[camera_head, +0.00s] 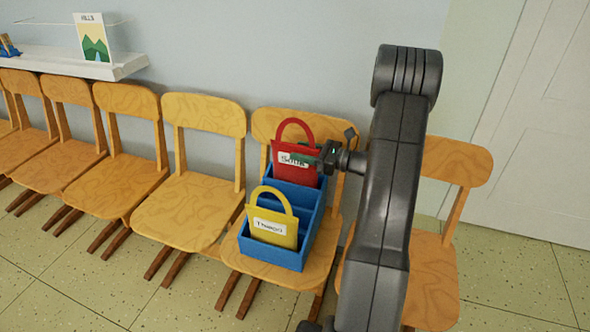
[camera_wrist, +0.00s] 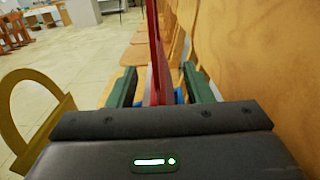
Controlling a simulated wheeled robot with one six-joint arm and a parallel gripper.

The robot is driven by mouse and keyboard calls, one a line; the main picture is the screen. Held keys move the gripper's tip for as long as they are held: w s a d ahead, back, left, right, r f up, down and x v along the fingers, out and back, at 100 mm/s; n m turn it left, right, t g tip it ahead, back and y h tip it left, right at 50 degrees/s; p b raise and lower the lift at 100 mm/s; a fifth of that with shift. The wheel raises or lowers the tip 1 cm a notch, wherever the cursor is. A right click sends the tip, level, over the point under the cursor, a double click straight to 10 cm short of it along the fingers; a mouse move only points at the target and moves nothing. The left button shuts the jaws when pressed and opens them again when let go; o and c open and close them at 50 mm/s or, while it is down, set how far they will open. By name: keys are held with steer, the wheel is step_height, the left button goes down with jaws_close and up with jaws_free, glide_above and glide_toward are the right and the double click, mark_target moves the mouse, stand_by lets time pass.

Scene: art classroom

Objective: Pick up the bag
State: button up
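A red bag (camera_head: 307,178) with a loop handle and a white name label stands upright in the rear compartment of a blue divided box (camera_head: 270,256). A yellow bag (camera_head: 270,214) with a white label stands in the box's front compartment. My gripper (camera_head: 316,157) reaches in from the right at the red bag's upper part. In the wrist view, the red bag (camera_wrist: 159,75) is seen edge-on between my two green-padded fingers (camera_wrist: 158,88), with a gap on each side. The yellow bag's handle (camera_wrist: 22,100) shows at the left there.
The box stands on a wooden chair (camera_head: 229,258) in a row of chairs along the wall. The chair to its left (camera_head: 188,215) is empty. A white shelf (camera_head: 110,66) with a picture card (camera_head: 92,38) is at upper left. Tiled floor lies in front.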

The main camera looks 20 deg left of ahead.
jaws_close()
